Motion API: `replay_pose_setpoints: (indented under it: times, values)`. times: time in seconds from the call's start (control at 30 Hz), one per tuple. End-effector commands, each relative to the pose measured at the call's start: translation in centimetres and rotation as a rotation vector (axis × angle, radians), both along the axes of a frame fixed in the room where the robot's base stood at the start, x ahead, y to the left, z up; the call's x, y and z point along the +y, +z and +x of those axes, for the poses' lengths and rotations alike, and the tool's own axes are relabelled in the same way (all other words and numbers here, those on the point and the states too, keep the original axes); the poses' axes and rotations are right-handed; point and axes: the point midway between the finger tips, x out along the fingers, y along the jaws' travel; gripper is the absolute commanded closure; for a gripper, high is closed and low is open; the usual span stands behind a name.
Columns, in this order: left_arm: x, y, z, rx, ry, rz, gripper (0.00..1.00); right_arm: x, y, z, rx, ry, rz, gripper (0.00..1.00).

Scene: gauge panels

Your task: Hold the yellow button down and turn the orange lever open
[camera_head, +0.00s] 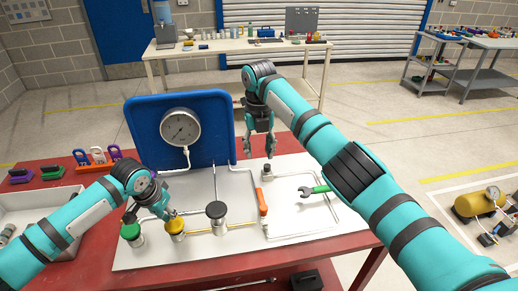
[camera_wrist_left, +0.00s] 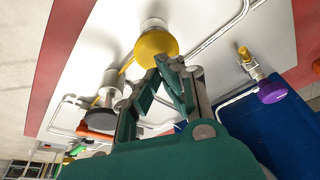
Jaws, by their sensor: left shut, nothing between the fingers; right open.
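The yellow button (camera_head: 175,226) stands on a white panel (camera_head: 130,258), between a green button (camera_head: 131,232) and a black button (camera_head: 216,210). My left gripper (camera_head: 167,214) is shut and empty, with its fingertips at the yellow button's top. In the left wrist view the tips lie at the edge of the yellow button (camera_wrist_left: 156,46); whether they press it I cannot tell. The orange lever (camera_head: 262,203) stands right of the black button, its handle running away from me along the panel. My right gripper (camera_head: 258,148) is open and empty, above and beyond the lever, apart from it.
A round gauge (camera_head: 180,127) on a blue board (camera_head: 220,130) rises behind the buttons. A green-handled wrench-like piece (camera_head: 316,190) lies right of the lever. A grey bin (camera_head: 60,194) and several padlocks stand at the left on the red table (camera_head: 55,172). A purple knob (camera_wrist_left: 272,92) shows in the wrist view.

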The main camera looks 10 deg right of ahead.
Motion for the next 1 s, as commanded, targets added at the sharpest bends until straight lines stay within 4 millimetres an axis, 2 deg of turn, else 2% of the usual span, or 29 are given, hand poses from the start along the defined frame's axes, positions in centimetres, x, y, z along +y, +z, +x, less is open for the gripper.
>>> replay_pose_setpoints:
  times: [0.03, 0.47, 0.83, 1.0]
  values:
    - [0.0, 0.8, 0.0, 0.0, 0.0, -0.001, 1.0, 0.0, 0.9, 0.0, 0.0, 0.0, 0.0, 0.59]
    - [0.0, 3.7, 0.0, 0.001, 0.001, -0.001, 1.0, 0.0, 4.1, 0.0, 0.0, 0.0, 0.0, 0.59]
    - [0.0, 3.7, 0.0, -0.001, 0.0, 0.0, 1.0, 0.0, 4.1, 0.0, 0.0, 0.0, 0.0, 0.59]
    - [0.2, 5.3, -0.3, -0.003, -0.001, -0.003, 1.0, 0.0, 4.1, 0.0, 0.0, 0.0, 0.0, 0.59]
